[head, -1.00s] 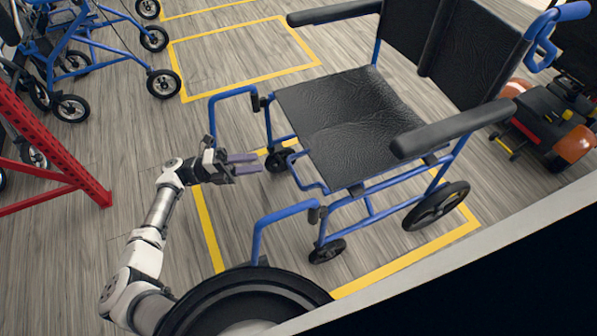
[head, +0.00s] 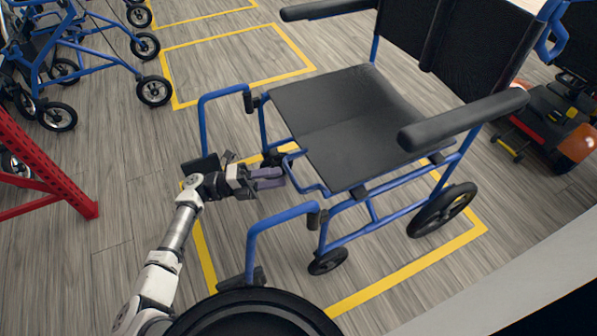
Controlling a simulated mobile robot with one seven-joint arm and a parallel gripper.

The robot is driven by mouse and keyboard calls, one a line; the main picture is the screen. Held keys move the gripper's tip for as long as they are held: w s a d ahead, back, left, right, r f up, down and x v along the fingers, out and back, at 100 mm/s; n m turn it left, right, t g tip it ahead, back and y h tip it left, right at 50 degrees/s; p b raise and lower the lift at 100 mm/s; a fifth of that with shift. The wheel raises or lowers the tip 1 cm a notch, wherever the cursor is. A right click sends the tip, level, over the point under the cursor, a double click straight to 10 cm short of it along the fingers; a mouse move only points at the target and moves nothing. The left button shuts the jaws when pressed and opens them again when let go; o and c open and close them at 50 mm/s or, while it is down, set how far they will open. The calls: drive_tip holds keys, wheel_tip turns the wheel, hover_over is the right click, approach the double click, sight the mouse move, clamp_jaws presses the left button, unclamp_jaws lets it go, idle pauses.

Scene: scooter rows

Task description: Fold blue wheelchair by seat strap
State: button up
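The blue wheelchair (head: 372,212) stands unfolded inside a yellow floor outline, with its black seat (head: 350,125) spread flat between the blue side frames. It has black armrests and a black backrest (head: 470,50). No separate seat strap can be made out on the seat. My gripper (head: 278,177) is at the front of the chair, between the two front footrest tubes and lower than the seat's front edge. Its purple-grey fingers point right toward the seat frame; a gap between them is hard to make out. No contact with the chair can be confirmed.
Blue walkers or rollators (head: 75,65) stand at the upper left. A red perforated rack post (head: 45,160) is at the left. An orange and black scooter (head: 555,120) stands behind the chair at the right. An empty yellow floor bay (head: 235,65) lies beyond the chair.

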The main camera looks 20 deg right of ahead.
drive_tip(key=x, duration=0.6)
drive_tip(key=shift+d, duration=0.35)
drive_tip(key=shift+s+r, duration=0.1)
clamp_jaws()
